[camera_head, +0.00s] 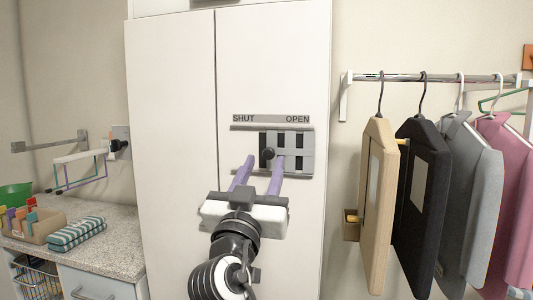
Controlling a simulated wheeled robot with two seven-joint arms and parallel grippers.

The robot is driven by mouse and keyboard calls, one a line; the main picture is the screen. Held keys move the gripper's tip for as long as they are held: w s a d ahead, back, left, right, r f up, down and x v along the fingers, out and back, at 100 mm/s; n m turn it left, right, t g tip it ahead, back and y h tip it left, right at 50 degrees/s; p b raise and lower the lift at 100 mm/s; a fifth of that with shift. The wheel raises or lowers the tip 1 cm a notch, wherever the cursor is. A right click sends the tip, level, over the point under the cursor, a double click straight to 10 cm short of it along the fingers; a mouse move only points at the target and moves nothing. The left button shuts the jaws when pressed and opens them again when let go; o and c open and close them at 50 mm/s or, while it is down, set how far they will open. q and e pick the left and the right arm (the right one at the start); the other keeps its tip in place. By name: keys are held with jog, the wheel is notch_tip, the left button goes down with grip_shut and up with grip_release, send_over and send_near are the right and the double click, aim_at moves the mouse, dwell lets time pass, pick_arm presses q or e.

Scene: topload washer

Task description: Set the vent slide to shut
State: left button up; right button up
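The vent slide (306,151) is a grey plate with dark slots on the white cabinet front. The word SHUT is printed above it on the left and OPEN on the right. Its dark round knob (268,153) shows toward the left part of the plate. My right gripper (265,160) comes up from below, with its two purple fingers spread apart. The fingertips appear one on each side of the knob, with a gap to it in the picture. I cannot tell how far they are from the plate in depth. My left gripper is not in view.
A rail (440,78) at the right carries several hung garments, including a tan one (378,200) nearest the cabinet (170,150). At the left is a counter (110,250) with a basket (35,226) and folded striped towels (75,234). The cabinet front around the vent is clear.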

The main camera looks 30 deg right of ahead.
aim_at(268, 156)
jog(key=shift+p+x, duration=0.3)
jog(key=shift+x, duration=1.3)
jog(key=shift+c, duration=0.3)
grip_shut()
